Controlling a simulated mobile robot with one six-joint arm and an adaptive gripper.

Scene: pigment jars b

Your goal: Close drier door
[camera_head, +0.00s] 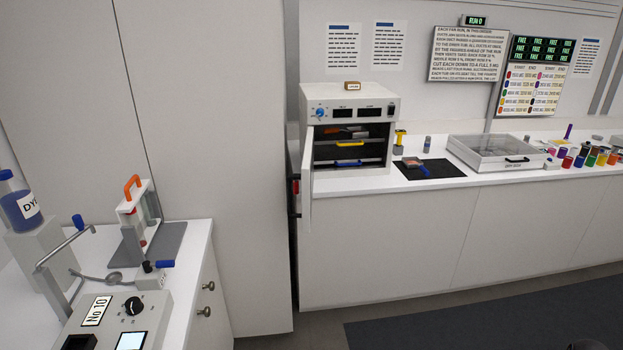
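The drier (350,108) is a white box with a blue knob and two dark displays, standing on the left end of the back counter. Its front is open, showing dark shelves with a yellow-handled tray and an orange item inside. The drier door (306,178) stands swung open at the drier's left side, seen nearly edge-on and reaching out past the counter front. A small red and dark part shows just left of the door. My gripper is not recognisable in this view; only a small dark shape shows at the bottom right edge, too cut off to identify.
A tall white cabinet (215,160) stands close left of the door. A black mat (442,171) with a blue-handled tool lies right of the drier, then a clear-lidded case (490,153) and several coloured jars. A side bench (190,250) with equipment fills the left. Floor before the counter looks clear.

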